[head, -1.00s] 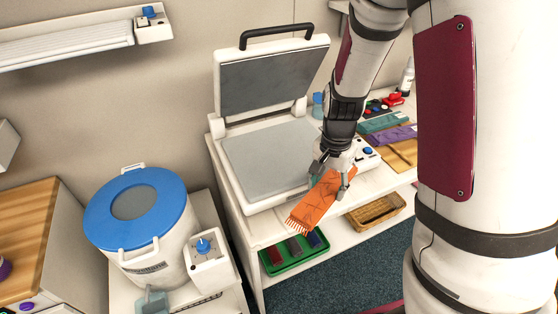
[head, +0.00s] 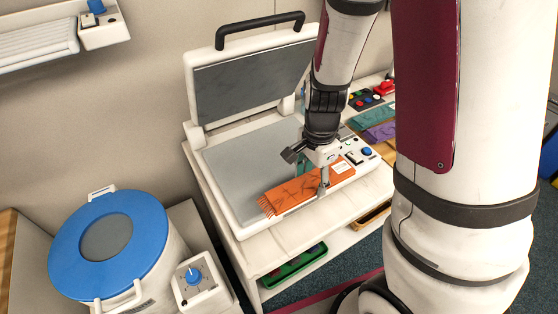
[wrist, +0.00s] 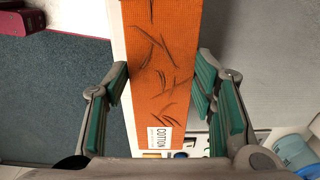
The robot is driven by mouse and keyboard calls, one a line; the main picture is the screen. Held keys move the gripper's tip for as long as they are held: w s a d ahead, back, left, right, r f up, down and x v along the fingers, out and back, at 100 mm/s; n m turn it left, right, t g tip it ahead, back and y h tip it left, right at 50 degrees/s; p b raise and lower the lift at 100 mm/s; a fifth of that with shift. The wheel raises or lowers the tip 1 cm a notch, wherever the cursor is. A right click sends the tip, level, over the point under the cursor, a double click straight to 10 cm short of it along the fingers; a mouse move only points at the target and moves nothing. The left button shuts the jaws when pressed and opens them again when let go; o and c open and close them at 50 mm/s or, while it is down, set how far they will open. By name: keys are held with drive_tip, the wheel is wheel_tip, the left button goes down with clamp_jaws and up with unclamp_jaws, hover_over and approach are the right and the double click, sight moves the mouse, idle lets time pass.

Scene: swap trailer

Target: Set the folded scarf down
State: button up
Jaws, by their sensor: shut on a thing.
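The folded orange scarf (head: 288,192) has dark creases or marks, a fringed end and a white label; the label reads "COTTON" in the wrist view (wrist: 160,60). My gripper (head: 313,181) is shut on the scarf across its width, with a green-padded finger on each side (wrist: 162,92). The scarf is roughly level, at the front edge of the heat press's grey lower plate (head: 232,165). I cannot tell whether it touches the plate. The press lid (head: 250,82) stands open behind.
A control panel with buttons (head: 358,152) is right of the plate. Teal and purple folded cloths (head: 380,132) lie farther right. A white drum with a blue lid (head: 140,225) and a blue-knobbed box (head: 195,285) stand at left. A green tray (head: 290,268) is on the shelf below.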

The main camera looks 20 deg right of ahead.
hover_over(280, 170)
drive_tip(key=shift+s+d+f, duration=0.1)
drive_tip(key=shift+f, duration=0.5)
drive_tip(key=shift+f+p, duration=0.5)
drive_tip(key=shift+f, duration=1.25)
drive_tip(key=shift+f, duration=0.1)
drive_tip(key=o, duration=1.1)
drive_tip(key=shift+o, duration=0.2)
